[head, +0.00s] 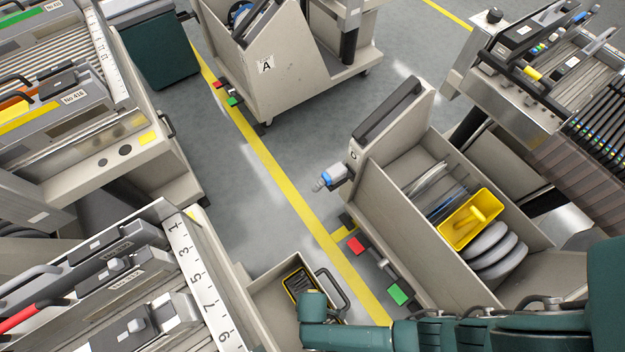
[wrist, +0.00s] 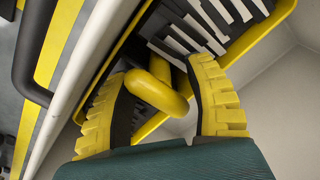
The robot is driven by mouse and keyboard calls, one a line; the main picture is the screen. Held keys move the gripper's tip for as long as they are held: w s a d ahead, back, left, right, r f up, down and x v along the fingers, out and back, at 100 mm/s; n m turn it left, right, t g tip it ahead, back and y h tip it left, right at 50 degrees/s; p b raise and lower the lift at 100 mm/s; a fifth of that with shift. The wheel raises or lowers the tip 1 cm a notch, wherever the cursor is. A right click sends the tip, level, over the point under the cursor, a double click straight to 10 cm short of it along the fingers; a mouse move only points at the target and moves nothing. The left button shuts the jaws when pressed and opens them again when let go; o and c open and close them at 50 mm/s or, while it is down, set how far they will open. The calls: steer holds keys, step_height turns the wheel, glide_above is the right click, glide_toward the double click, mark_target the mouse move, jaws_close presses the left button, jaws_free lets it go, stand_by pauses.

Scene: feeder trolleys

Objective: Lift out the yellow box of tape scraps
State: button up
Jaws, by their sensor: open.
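The yellow box of tape scraps (head: 287,286) sits in an open beige drawer at the lower middle of the head view, with dark strips inside. In the wrist view the box (wrist: 264,40) shows its yellow rim, black and white strips, and a rounded yellow handle (wrist: 158,95). My gripper (wrist: 162,72) is open, with its ribbed yellow fingers on either side of the handle. A gap shows on the left; I cannot tell whether the right finger touches. In the head view my arm's teal end covers the box's near side, and the fingers are hidden.
The drawer (head: 262,303) has a pale rim and a dark pull handle (head: 334,292) close to my gripper.

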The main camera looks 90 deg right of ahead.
steer(key=shift+f, duration=0.4)
jaws_close()
steer(key=shift+r, duration=0.15)
